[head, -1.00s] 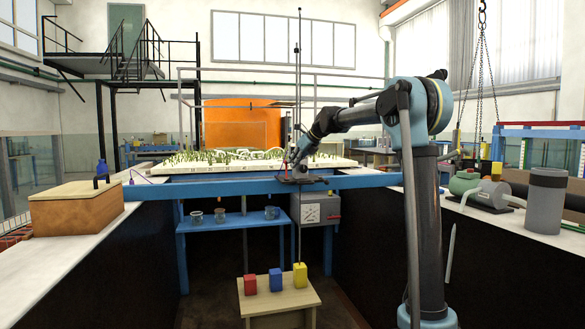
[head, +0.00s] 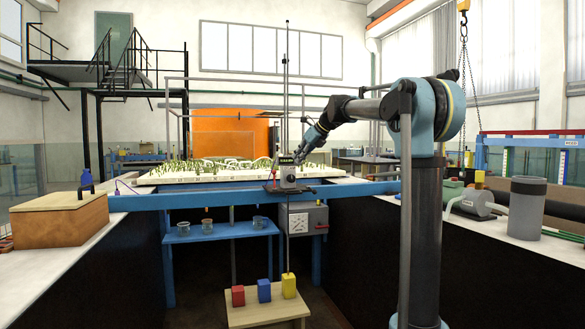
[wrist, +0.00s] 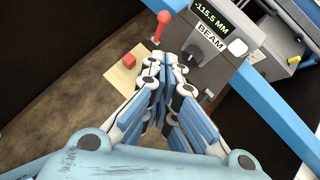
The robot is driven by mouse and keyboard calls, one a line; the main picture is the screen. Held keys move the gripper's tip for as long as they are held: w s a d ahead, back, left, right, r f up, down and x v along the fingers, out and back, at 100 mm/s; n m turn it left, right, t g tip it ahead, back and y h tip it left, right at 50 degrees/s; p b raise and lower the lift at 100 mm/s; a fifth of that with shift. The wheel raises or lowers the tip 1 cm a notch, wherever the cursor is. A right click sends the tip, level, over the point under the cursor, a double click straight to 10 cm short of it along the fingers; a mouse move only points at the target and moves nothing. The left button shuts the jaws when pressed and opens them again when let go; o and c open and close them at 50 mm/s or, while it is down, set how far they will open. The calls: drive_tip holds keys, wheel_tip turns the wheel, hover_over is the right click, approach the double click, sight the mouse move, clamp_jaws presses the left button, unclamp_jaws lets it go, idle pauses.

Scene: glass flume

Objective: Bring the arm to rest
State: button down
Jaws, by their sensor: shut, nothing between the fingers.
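My arm reaches in from the right in the head view. My gripper (head: 300,155) is over the blue beam, close to the grey gauge carriage (head: 287,176) with its tall rod. In the wrist view my gripper (wrist: 165,62) is shut with nothing between its fingers. I cannot tell if the fingertips touch the box.
The blue beam (head: 210,197) spans the channel between two white counters. Below, a wooden stool (head: 265,307) bears red, blue and yellow blocks. A wooden box (head: 60,220) stands on the left counter; a grey cylinder (head: 527,208) and a pump (head: 475,203) stand on the right.

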drive_tip(key=s+d+f+n+h, duration=0.1)
drive_tip(key=s+d+f+n, duration=0.35)
drive_tip(key=s, duration=0.35)
drive_tip(key=s+d+f+n+g+h, duration=0.1)
drive_tip(key=s+d+f+n, duration=0.3)
drive_tip(key=s+d+f, duration=0.3)
drive_tip(key=s+d+f+n+h, duration=0.2)
drive_tip(key=s+d+f+n, duration=0.25)
drive_tip(key=s, duration=0.45)
drive_tip(key=s+d+f+n+h, duration=0.1)
drive_tip(key=s+d+f+n, duration=0.2)
drive_tip(key=s+f, duration=0.5)
drive_tip(key=s+d+f+n+g+h, duration=0.1)
drive_tip(key=s+d+f+n, duration=0.3)
drive_tip(key=s+f, duration=0.4)
drive_tip(key=s+d+f+n+g+h, duration=0.1)
drive_tip(key=s+d+f+n, duration=0.3)
drive_tip(key=s+f, duration=0.5)
drive_tip(key=shift+d+f+n+h, duration=0.3)
drive_tip(key=shift+f+n, duration=0.2)
drive_tip(key=shift+f, duration=0.4)
drive_tip(key=shift+w, duration=0.1)
drive_tip(key=shift+w+f, duration=0.2)
drive_tip(key=shift+w, duration=0.3)
drive_tip(key=shift+a, duration=0.1)
